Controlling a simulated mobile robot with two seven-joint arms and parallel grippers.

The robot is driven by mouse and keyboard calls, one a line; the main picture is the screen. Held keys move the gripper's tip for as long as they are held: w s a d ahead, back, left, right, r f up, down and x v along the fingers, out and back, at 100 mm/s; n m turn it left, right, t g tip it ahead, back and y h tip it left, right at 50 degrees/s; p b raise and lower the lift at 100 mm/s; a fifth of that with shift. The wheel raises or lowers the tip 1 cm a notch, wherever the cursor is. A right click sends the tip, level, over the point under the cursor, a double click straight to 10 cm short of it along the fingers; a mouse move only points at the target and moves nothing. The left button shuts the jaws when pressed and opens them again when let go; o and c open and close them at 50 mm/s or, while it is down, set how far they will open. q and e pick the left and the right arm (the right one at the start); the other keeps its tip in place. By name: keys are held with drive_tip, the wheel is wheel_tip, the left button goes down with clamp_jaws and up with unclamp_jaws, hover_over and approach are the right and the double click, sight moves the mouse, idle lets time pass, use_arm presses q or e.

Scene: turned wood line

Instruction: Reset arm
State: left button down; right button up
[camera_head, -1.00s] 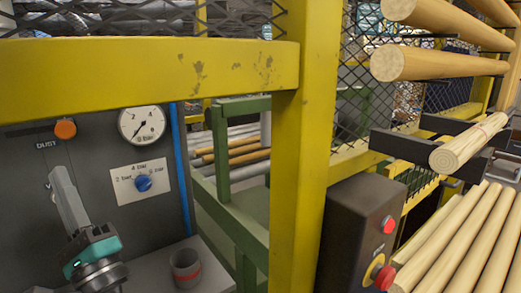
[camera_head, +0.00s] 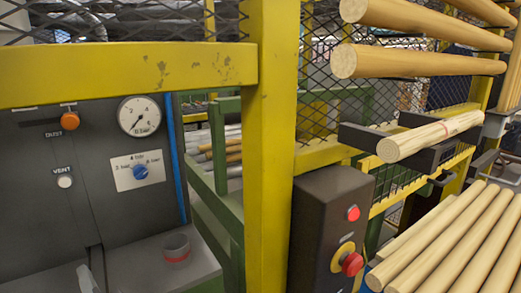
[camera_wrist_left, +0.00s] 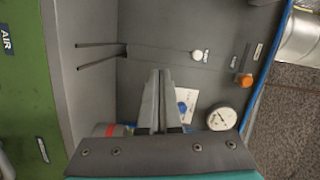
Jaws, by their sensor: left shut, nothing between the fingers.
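My left gripper (camera_head: 86,277) shows only as a grey fingertip part at the bottom left edge of the head view, low in front of the grey panel (camera_head: 35,215). In the left wrist view its two grey fingers (camera_wrist_left: 161,88) are together with nothing between them. They point toward the panel and partly cover the white label beside the blue knob (camera_wrist_left: 181,107). The white VENT button (camera_head: 65,181) is uncovered in the head view and also shows in the left wrist view (camera_wrist_left: 197,55). My right gripper is not in view.
The panel carries an orange lamp (camera_head: 70,121), a gauge (camera_head: 140,116) and a blue knob (camera_head: 140,172). A cup with a red band (camera_head: 176,248) stands on the ledge. A yellow post (camera_head: 270,150), a button box (camera_head: 330,230) and wooden rods (camera_head: 455,240) lie to the right.

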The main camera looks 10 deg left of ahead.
use_arm(q)
drive_tip(key=s+d+f+n+g+h, duration=0.1)
drive_tip(key=s+d+f+g+h, duration=0.2)
drive_tip(key=f, duration=0.4)
drive_tip(key=s+d+f+n+h, duration=0.1)
drive_tip(key=s+d+f+h, duration=0.1)
drive_tip(key=d+f+h, duration=0.4)
drive_tip(key=s+d+f+n+g+h, duration=0.1)
drive_tip(key=s+d+f+g+h, duration=0.35)
drive_tip(key=s+d+f, duration=0.4)
wheel_tip(320, 180, down, 24)
drive_tip(key=s+b, duration=0.2)
drive_tip(key=b, duration=0.3)
drive_tip(key=s+a+f+g+b, duration=0.2)
drive_tip(key=s+f+b, duration=0.3)
drive_tip(key=s+f, duration=1.1)
wheel_tip(320, 180, down, 4)
drive_tip(key=shift+s+f, duration=0.2)
drive_tip(key=shift+f, duration=0.05)
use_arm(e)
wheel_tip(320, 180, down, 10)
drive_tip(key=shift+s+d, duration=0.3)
